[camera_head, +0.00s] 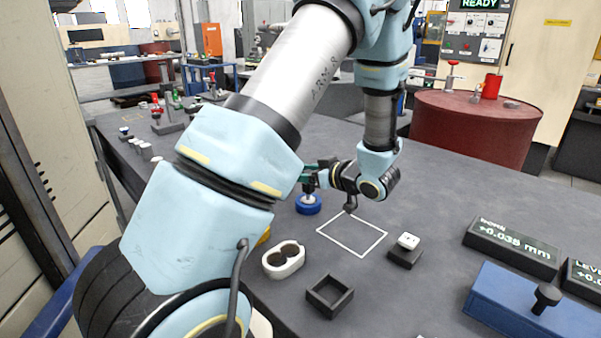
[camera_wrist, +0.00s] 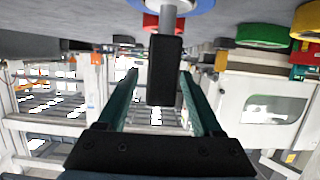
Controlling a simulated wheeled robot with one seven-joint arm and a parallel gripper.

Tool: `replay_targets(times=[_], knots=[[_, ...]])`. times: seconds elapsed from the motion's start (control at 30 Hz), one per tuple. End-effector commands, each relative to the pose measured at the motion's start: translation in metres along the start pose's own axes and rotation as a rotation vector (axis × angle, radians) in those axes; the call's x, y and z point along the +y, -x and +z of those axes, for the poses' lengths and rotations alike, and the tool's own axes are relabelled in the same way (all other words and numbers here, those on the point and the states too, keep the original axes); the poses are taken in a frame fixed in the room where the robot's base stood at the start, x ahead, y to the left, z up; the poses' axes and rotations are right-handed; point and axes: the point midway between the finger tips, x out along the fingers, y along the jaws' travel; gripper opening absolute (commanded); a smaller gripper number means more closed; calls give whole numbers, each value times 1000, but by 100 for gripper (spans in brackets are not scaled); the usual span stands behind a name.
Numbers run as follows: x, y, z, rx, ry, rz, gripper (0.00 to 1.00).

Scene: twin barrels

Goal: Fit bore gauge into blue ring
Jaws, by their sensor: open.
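The bore gauge has a black handle (camera_wrist: 165,75) and a grey shaft (camera_wrist: 169,20) in the wrist view. In the head view the gauge (camera_head: 309,188) stands upright at the blue ring (camera_head: 308,206), its lower end at the ring's pale centre. The ring's edge also shows at the top of the wrist view (camera_wrist: 203,4). How deep the gauge sits is hidden. My gripper (camera_head: 313,168) is level at the handle. In the wrist view its green fingers (camera_wrist: 160,82) are apart on either side of the handle, with gaps visible.
A white two-hole piece (camera_head: 283,260), a black square frame (camera_head: 330,297) and a black block with a white top (camera_head: 405,252) stand nearby on the dark table. Digital readouts (camera_head: 511,246) and a blue box (camera_head: 528,305) are at the right. The white outlined square (camera_head: 352,235) is empty.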

Motion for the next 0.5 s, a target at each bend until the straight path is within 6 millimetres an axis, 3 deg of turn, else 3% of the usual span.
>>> replay_targets(times=[0.5], knots=[[1,88,0,0,1,4,67]])
